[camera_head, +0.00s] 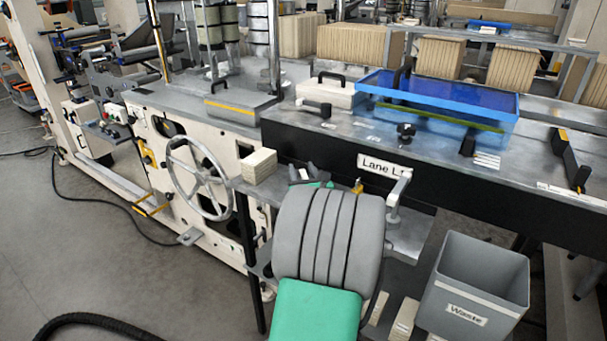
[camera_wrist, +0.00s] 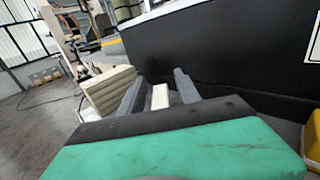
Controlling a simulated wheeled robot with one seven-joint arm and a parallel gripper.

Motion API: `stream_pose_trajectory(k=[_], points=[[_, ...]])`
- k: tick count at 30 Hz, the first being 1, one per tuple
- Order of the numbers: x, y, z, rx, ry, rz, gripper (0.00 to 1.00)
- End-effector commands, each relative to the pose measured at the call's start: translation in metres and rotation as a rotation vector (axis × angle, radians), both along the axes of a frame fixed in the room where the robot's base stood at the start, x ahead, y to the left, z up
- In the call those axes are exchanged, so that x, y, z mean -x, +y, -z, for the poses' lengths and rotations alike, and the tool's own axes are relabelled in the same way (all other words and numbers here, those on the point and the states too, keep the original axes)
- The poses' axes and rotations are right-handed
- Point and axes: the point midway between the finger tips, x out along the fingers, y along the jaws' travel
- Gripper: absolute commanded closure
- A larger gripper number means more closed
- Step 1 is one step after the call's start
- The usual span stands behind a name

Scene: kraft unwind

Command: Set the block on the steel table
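A small pale block (camera_wrist: 160,97) shows between the two grey fingers of my gripper (camera_wrist: 158,92) in the wrist view. Narrow gaps show on both sides of it, so the fingers look open around it, not touching it. The steel table (camera_head: 350,128) with the black front and a "Lane" label stands behind my gripper. A lower steel shelf (camera_head: 262,192) lies in front of it.
A layered beige stack (camera_head: 259,165) sits on the shelf's left end, close left of my gripper; it also shows in the wrist view (camera_wrist: 108,92). A blue tray (camera_head: 437,92) and white case (camera_head: 330,94) occupy the table. A grey waste bin (camera_head: 475,285) stands right.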

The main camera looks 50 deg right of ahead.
Motion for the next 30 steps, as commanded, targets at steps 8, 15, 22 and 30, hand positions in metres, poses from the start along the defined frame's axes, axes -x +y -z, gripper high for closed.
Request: stream_pose_trajectory(k=[8, 15, 22, 30], points=[[0.040, 0.030, -0.002, 0.000, 0.000, 0.005, 0.60], [0.083, 0.066, -0.002, -0.001, -0.001, 0.005, 0.60], [0.090, 0.079, -0.001, 0.008, 0.012, -0.008, 0.60], [-0.018, 0.226, 0.057, 0.572, 0.692, -0.569, 0.60]])
